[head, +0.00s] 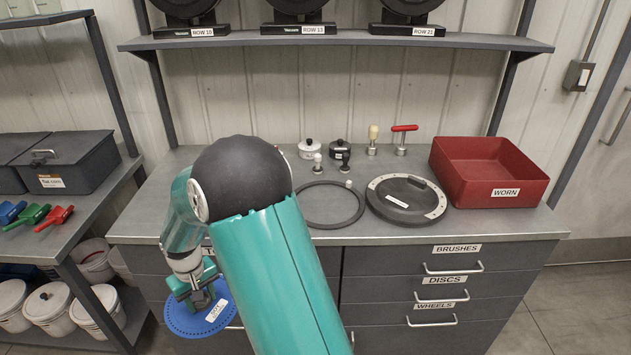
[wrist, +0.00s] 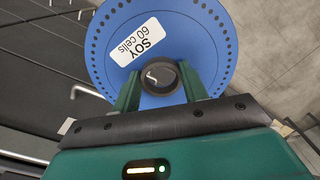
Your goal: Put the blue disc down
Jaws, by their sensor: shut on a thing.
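The blue disc (head: 190,318) has a ring of small holes near its rim and a white label. In the wrist view the disc (wrist: 200,40) fills the upper middle, and its label reads "SOY 60 cells". My gripper (head: 203,297) is shut on the disc's dark central hub (wrist: 160,78). In the head view it holds the disc in front of the left drawers, below the level of the bench top (head: 240,231). My arm hides part of the bench and drawers.
On the bench are a black ring (head: 330,222), a round dark plate (head: 407,217), a red "WORN" bin (head: 490,190), two small pots (head: 309,149) and several handled tools. Drawers (head: 445,280) stand below. A left shelf holds scoops (head: 32,214) and dark boxes (head: 80,165).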

